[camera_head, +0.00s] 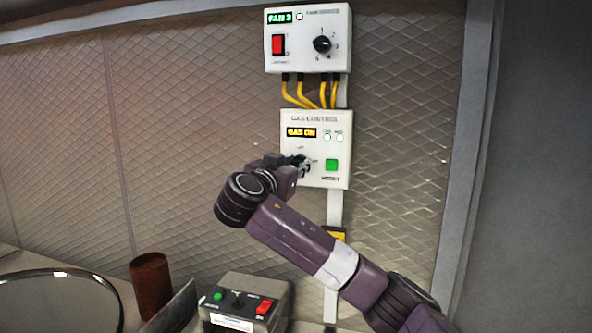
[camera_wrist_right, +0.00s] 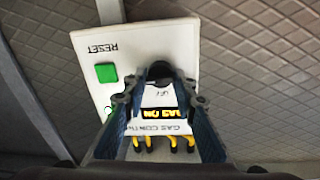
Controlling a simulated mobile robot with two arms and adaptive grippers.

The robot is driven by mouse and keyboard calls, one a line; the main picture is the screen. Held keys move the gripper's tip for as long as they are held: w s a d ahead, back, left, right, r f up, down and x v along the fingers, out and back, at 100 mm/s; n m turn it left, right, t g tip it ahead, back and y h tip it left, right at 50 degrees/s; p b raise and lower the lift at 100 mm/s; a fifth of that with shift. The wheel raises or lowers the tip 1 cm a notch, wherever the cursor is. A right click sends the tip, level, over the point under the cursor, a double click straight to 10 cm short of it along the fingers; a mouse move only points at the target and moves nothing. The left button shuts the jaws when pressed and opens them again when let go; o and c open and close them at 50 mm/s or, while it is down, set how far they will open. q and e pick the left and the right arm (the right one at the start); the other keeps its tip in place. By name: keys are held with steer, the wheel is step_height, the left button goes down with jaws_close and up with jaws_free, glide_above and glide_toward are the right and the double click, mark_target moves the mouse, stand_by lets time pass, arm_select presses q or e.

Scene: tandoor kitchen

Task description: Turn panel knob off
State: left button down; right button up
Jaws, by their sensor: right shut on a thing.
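The white gas control panel (camera_head: 342,152) is on the wall, with a lit "GAS ON" display (camera_head: 301,133) and a green reset button (camera_head: 331,165). My right gripper (camera_head: 300,162) is at the lower left of the panel, shut on its black knob, which is mostly hidden behind the fingers. In the right wrist view the dark knob (camera_wrist_right: 160,71) shows between the two fingers of the right gripper (camera_wrist_right: 158,92). The panel appears upside down there, with the green button to the left of the fingers. My left gripper is in neither view.
A fan panel (camera_head: 335,60) with a red switch and a black dial is above, joined by yellow cables (camera_head: 301,95). Below are a grey box (camera_head: 275,285) with buttons, a brown cylinder (camera_head: 151,285) and a round metal rim (camera_head: 118,300). The wall around the panels is clear.

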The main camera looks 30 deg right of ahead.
steer(key=n+b, duration=0.1)
steer(key=b, duration=0.2)
steer(key=n+b, duration=0.2)
steer(key=b, duration=0.1)
steer(key=shift+f, duration=0.3)
steer(key=shift+n+b, duration=0.35)
steer(key=shift+n, duration=0.25)
steer(key=n, duration=0.2)
steer(key=shift+r+n+t, duration=0.15)
steer(key=shift+n+t, duration=0.15)
steer(key=shift+n, duration=0.1)
steer(key=n, duration=0.3)
steer(key=shift+n, duration=0.4)
steer(key=n, duration=0.4)
steer(key=shift+n+t+p, duration=0.3)
steer(key=shift+p, duration=0.05)
steer(key=shift+n+p, duration=0.4)
steer(key=shift+n, duration=0.9)
steer(key=shift+f+n+t, duration=0.2)
steer(key=shift+n+t, duration=0.1)
steer(key=o, duration=1.1)
steer(key=shift+w+a, duration=0.1)
